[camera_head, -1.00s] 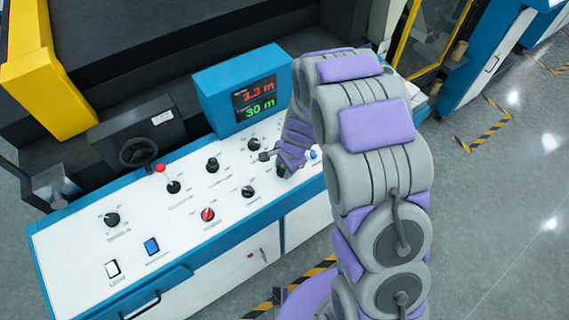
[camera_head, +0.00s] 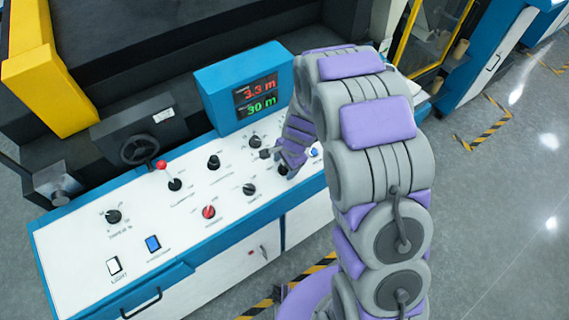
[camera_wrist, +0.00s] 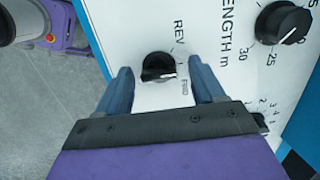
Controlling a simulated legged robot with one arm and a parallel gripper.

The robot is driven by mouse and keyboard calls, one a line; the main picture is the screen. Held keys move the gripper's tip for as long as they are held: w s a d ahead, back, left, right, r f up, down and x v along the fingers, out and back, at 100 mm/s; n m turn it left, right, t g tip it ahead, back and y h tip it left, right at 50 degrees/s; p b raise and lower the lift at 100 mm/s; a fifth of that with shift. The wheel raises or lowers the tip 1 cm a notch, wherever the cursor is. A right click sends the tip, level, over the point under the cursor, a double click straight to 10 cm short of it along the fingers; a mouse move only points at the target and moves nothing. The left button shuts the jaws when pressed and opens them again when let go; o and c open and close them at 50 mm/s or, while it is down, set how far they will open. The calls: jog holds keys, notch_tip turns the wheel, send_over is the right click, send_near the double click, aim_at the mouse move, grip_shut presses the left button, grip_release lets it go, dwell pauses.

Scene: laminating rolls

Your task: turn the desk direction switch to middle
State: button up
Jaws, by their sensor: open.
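The direction switch (camera_wrist: 158,66) is a round black knob on the white panel, with REV printed at its upper right and FWD at its lower right in the wrist view. Its pale mark lies to the right, nearer FWD; I cannot tell its exact setting. My gripper (camera_wrist: 160,72) is open, with one blue-grey finger on each side of the knob. The fingers look apart from the knob, though contact is hard to judge. In the head view, my gripper (camera_head: 268,154) is over the panel's right part, and the dark knob (camera_head: 283,169) beside it appears to be this switch.
The length knob (camera_wrist: 282,22) is close by at the upper right of the wrist view. The desk panel (camera_head: 100,255) carries several other knobs, a red-topped lever (camera_head: 161,165) and a blue button (camera_head: 153,244). The display box (camera_head: 243,90) stands behind.

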jog(key=p+v, duration=0.1)
jog(key=v, duration=1.6)
jog(key=shift+p, duration=0.35)
jog(key=shift+r, duration=0.1)
jog(key=s+d+r+n+g+b, duration=0.1)
jog(key=s+d+n+b, duration=0.1)
jog(key=s, duration=0.8)
jog(key=s+d+r+n+h+b, duration=0.1)
jog(key=s+d+n, duration=0.4)
jog(key=s, duration=0.5)
jog(key=s+d+r+n+g+h+b, duration=0.1)
jog(key=s+d+n, duration=0.3)
jog(key=s, duration=0.7)
jog(key=shift+r+g+b, duration=0.3)
jog(key=shift+r+b, duration=0.5)
